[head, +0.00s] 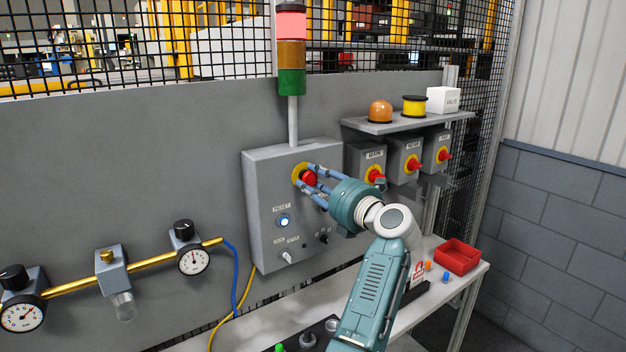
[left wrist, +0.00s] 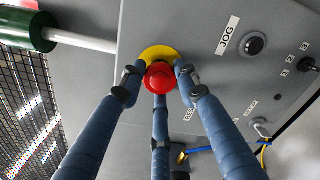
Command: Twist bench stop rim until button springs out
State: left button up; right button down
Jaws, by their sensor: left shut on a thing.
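The bench stop is a red mushroom button (head: 309,178) on a yellow round plate (head: 298,171), on the front of a grey control box (head: 262,215). My left gripper (head: 311,180) has its blue fingers closed around the button's rim. In the left wrist view the red button (left wrist: 159,76) sits between the fingertips of the gripper (left wrist: 158,80), with the yellow plate (left wrist: 158,52) behind it. The fingers hide parts of the rim, and I cannot tell whether the button is pressed in or out. My right gripper is not in view.
A lit blue button (head: 284,221) sits below the stop. A stack light (head: 291,50) stands above the box, its red section bright. Several isolator switches (head: 375,174) hang close right. A red bin (head: 457,257) and small parts lie on the bench. Gauges (head: 194,261) are left.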

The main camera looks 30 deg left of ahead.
pick_arm(q)
jog(key=shift+d+r+m, duration=0.1)
jog(key=shift+r+m, duration=0.2)
jog(key=o, duration=1.1)
jog(key=shift+w, duration=0.1)
jog(key=shift+o, duration=0.4)
jog(key=shift+d+f, duration=0.15)
jog(key=shift+r, duration=0.35)
notch_tip(320, 180, up, 9)
jog(key=shift+r, duration=0.15)
